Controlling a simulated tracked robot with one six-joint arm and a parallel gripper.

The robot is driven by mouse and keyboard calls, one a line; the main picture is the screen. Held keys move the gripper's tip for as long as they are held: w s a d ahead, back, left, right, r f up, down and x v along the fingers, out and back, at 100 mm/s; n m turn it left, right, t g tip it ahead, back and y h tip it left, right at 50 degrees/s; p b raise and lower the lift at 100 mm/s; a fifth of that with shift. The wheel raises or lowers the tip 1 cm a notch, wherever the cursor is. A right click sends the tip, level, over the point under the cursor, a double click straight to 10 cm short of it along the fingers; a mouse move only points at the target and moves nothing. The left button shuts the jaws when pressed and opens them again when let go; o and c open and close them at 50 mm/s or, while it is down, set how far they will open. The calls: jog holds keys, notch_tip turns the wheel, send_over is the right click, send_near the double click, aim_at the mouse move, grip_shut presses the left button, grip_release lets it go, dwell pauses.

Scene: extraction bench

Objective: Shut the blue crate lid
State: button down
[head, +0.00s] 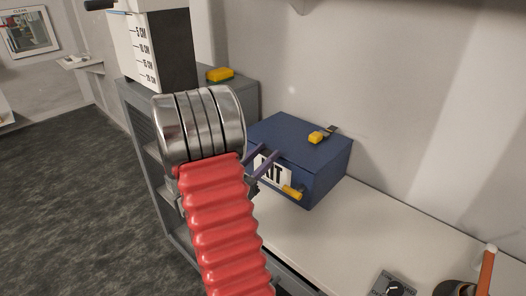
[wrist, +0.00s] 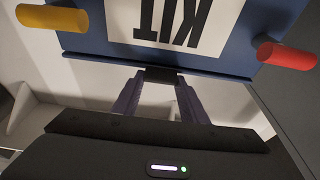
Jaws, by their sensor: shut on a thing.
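The blue crate (head: 326,178) stands on the pale bench with a white KIT sign on its front. Its lid (head: 300,133) lies across the top and looks nearly level; I cannot tell whether it is fully down. My gripper (head: 268,158) is at the front upper edge. In the wrist view, the purple fingers of my gripper (wrist: 160,84) are shut on a small dark tab (wrist: 160,74) at the edge of the blue crate (wrist: 85,44). The sign appears upside down there, between a yellow handle (wrist: 52,19) and a red handle (wrist: 287,54).
A yellow block with a dark tab (head: 318,137) is on the crate top. A grey cabinet (head: 240,92) with another yellow block (head: 220,74) stands at left. A control knob box (head: 394,287) and an orange-handled tool (head: 487,270) are at lower right. The bench between is clear.

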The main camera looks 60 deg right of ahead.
jog(key=shift+s+f, duration=0.1)
jog(key=shift+s, duration=0.05)
jog(key=c, duration=1.1)
grip_release()
jog(key=v, duration=1.3)
jog(key=shift+a, duration=0.4)
jog(key=shift+w, duration=0.2)
